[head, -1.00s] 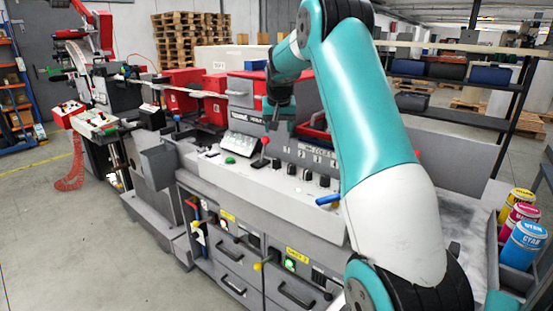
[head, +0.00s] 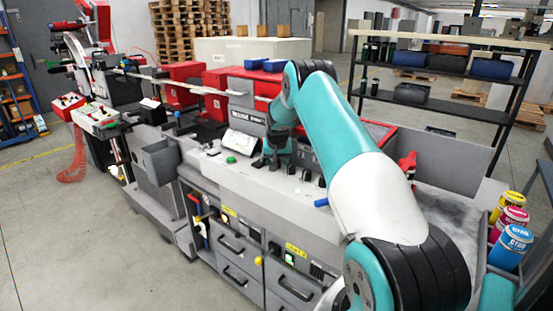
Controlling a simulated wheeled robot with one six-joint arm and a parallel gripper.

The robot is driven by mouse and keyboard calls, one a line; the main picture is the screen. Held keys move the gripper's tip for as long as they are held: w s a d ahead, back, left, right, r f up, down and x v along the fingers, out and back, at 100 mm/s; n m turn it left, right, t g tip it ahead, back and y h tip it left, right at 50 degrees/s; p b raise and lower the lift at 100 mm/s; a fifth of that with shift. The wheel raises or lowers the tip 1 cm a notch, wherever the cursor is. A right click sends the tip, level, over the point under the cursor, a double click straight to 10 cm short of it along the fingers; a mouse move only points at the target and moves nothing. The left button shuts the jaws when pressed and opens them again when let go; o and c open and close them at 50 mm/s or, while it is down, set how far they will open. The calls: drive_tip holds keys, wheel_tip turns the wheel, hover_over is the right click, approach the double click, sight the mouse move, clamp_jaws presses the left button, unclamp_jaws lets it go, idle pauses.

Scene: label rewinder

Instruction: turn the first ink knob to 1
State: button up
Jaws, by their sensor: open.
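The row of small black ink knobs (head: 307,175) stands on the sloped light-grey console of the press in the head view. The knobs at the right of the row show; those nearer my gripper are partly covered by it. I cannot read any dial number at this size. My gripper (head: 275,162) is open and points down at the left end of the row, just above the console. Whether a knob lies between its fingers is too small and dark to tell.
A green button (head: 231,160) and a tilted screen (head: 241,142) lie left of my gripper. Ink cans (head: 511,246) stand at the right. The floor at the left is clear.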

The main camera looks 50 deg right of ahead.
drive_tip(key=c, duration=0.9)
drive_tip(key=shift+f+n+b, duration=0.1)
drive_tip(key=shift+n+b, duration=0.2)
drive_tip(key=shift+b, duration=0.15)
drive_tip(key=shift+n+t+y+b, duration=0.3)
drive_tip(key=shift+n+t+b, duration=0.1)
drive_tip(key=shift+n+b, duration=0.55)
drive_tip(key=shift+s+d+n+y+b, duration=0.1)
drive_tip(key=shift+n+y+b, duration=0.5)
drive_tip(key=shift+n+b, duration=0.75)
drive_tip(key=shift+n, duration=0.4)
drive_tip(key=o, duration=0.9)
